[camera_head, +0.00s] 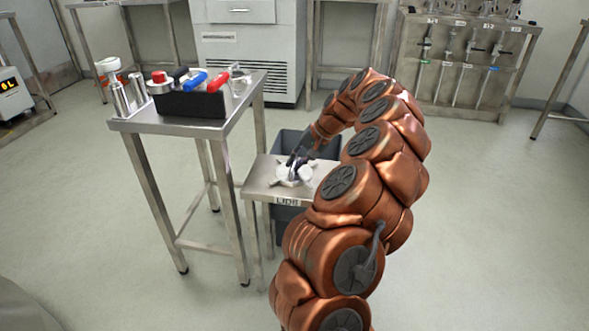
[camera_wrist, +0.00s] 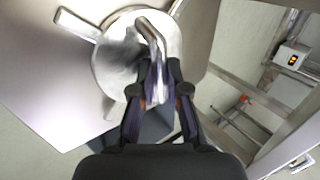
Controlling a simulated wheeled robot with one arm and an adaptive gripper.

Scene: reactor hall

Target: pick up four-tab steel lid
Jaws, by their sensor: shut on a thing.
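The four-tab steel lid (camera_head: 283,174) is a pale metal disc with tabs sticking out, at the small low table labelled "LIDS" (camera_head: 257,190). It also shows in the wrist view (camera_wrist: 108,66), with a bent bar handle (camera_wrist: 150,32) across its top. My gripper (camera_head: 296,163) is over the lid. In the wrist view its fingers (camera_wrist: 160,92) are closed together on the end of the bar handle. The fingers and handle cover part of the lid. I cannot tell whether the lid still touches the table.
A taller steel table (camera_head: 150,122) stands to the left with a black tray (camera_head: 190,104) of coloured-handled tools, and metal vessels (camera_head: 120,98). A grey bin (camera_head: 290,143) stands behind the small table. A rack (camera_head: 462,60) is at the back right. The right floor is clear.

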